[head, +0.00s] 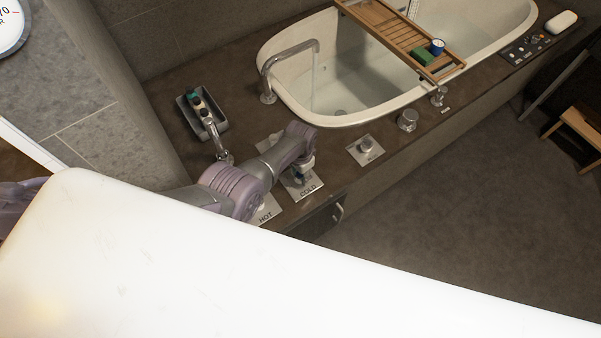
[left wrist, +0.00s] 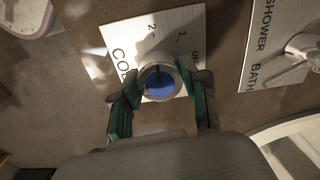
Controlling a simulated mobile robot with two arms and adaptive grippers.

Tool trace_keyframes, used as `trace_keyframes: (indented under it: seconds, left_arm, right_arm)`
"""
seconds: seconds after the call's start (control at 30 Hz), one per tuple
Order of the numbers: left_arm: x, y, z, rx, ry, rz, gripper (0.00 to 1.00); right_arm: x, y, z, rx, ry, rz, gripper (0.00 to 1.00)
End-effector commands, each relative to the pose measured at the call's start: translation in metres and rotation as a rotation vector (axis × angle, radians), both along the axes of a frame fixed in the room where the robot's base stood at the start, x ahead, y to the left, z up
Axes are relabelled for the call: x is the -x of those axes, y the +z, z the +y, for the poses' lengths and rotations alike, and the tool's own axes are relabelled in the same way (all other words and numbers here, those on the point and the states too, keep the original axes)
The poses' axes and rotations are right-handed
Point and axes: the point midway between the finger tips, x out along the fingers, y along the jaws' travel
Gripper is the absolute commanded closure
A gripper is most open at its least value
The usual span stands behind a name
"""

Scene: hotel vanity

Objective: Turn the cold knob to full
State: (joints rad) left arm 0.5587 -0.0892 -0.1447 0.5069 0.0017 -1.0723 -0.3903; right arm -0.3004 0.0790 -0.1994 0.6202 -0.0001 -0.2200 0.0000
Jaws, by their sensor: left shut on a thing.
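The cold knob (left wrist: 158,85) has a blue cap with a dark line on it. In the head view my left gripper (head: 303,168) reaches down over the COLD plate (head: 309,188), and the arm hides most of the knob. My right gripper is not in view.
The HOT plate (head: 266,214) lies beside it, partly behind my arm. The SHOWER/BATH plate (left wrist: 264,45) with its metal lever (left wrist: 304,48) is on the other side. Beyond are the bathtub (head: 290,95), a spout (head: 268,80) and a grey tray (head: 187,117) with bottles.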

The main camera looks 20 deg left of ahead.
Motion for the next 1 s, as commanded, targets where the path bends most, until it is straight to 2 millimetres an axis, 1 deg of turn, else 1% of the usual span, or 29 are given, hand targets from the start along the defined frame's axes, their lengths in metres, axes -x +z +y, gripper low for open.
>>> trace_keyframes:
  seconds: [0.3,0.77,0.8,0.93,1.0]
  left_arm:
    - [-0.0002,0.0000,-0.0005,0.001,0.097,0.000,0.90]
    - [-0.0003,0.0001,-0.0006,0.002,0.110,-0.001,0.90]
    - [-0.0004,0.0001,-0.0005,0.002,0.110,-0.001,0.54]
    - [-0.0003,0.0001,-0.0004,0.002,0.109,-0.001,0.32]
    - [-0.0004,0.0001,-0.0004,0.001,0.109,0.000,0.30]
  right_arm:
    - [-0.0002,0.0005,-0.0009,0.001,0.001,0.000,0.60]
    - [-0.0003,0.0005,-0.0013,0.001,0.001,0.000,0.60]
    - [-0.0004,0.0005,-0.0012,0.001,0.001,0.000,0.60]
    - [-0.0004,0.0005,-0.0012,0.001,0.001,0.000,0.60]
    - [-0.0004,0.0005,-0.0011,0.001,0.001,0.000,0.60]
